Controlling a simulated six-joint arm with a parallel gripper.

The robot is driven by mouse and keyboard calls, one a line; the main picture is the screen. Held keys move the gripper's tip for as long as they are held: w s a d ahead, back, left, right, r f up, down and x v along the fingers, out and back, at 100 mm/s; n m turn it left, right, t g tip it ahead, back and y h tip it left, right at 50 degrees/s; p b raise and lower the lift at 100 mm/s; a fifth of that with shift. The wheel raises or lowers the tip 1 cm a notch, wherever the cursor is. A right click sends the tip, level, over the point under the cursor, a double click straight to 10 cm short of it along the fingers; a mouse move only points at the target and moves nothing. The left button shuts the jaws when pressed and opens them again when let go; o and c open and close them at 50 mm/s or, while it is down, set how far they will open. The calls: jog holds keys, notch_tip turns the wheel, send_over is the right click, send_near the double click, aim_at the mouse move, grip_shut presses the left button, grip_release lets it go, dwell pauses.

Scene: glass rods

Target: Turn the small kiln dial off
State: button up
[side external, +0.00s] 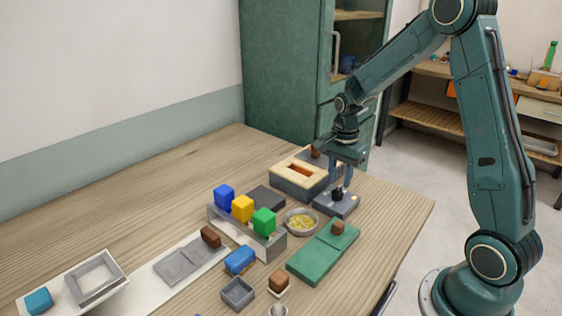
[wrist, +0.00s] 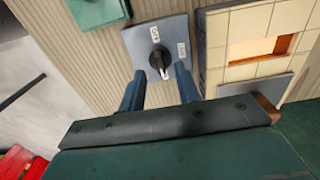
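The kiln dial is a black knob (wrist: 160,58) with a white pointer, on a grey-blue plate (wrist: 178,28) with two small white labels too small to read surely. The pointer is turned toward the lower edge of the wrist view, away from both labels. In the side view the plate (side external: 345,208) lies beside the kiln on the table. My gripper (wrist: 158,80) is open, with its two blue fingers apart and the knob between or just beyond their tips. In the side view my gripper (side external: 341,188) points down over the dial. Whether a finger touches the knob is unclear.
The cream-tiled kiln (side external: 290,176) with an orange opening stands close beside the dial; it also shows in the wrist view (wrist: 220,40). A bowl of yellow bits (side external: 301,222), a green board (side external: 318,258) and a rack of coloured blocks (side external: 240,228) lie nearby.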

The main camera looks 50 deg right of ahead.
aim_at(338, 191)
jog(key=shift+f, duration=1.3)
grip_shut()
